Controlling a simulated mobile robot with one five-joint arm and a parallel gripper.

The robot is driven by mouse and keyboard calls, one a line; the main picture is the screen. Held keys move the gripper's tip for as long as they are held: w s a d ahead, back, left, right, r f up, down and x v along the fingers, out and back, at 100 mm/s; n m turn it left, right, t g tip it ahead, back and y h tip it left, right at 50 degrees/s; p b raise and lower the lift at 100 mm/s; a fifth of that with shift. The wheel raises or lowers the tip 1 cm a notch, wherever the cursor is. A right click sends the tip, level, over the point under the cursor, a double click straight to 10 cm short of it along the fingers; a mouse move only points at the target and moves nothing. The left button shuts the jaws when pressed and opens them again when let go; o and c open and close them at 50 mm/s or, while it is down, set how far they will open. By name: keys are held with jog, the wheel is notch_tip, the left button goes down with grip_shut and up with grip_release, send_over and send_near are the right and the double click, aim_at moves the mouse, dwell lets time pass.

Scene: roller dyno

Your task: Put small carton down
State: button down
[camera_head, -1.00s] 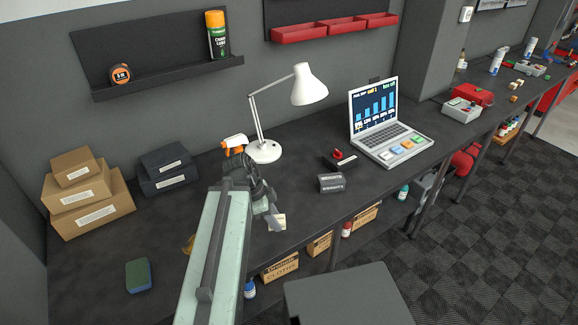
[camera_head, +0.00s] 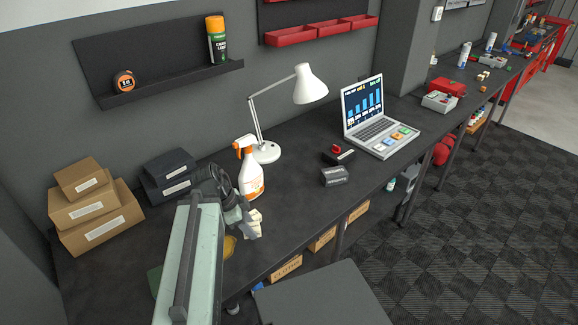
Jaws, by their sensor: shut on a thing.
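My gripper (camera_head: 247,228) is at the end of my pale green arm, low near the front part of the dark bench (camera_head: 300,215). It is shut on a small cream carton (camera_head: 254,219), which is partly hidden by the jaws. I cannot tell whether the carton touches the bench top. A white spray bottle with an orange trigger (camera_head: 250,178) stands just behind the gripper.
Stacked brown boxes (camera_head: 95,207) and dark boxes (camera_head: 168,175) stand at the left. A white lamp (camera_head: 266,152), dark weights (camera_head: 334,176), a red-topped item (camera_head: 338,154) and a laptop (camera_head: 376,125) are to the right. A yellow object (camera_head: 229,247) lies beside my arm. Bench right of the gripper is clear.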

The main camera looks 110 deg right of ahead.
aim_at(137, 253)
jog(key=w+d+n, duration=0.1)
jog(key=w+d, duration=0.1)
jog(key=w, duration=0.2)
jog(key=w+d+n+h, duration=0.1)
jog(key=w, duration=0.2)
jog(key=w+d+n, duration=0.1)
jog(key=w+d, duration=0.1)
jog(key=w, duration=0.2)
jog(key=shift+w+d+r, duration=0.25)
jog(key=shift+w+d, duration=0.05)
jog(key=shift+d, duration=0.05)
jog(key=w+d+n, duration=0.1)
jog(key=w, duration=0.2)
jog(key=w+n+h, duration=0.1)
jog(key=w, duration=0.3)
jog(key=w+d, duration=0.1)
jog(key=w, duration=0.3)
jog(key=shift+d+r+n+p, duration=0.15)
jog(key=shift+d+n+p, duration=0.2)
jog(key=shift+n+p, duration=0.05)
jog(key=shift+w, duration=0.1)
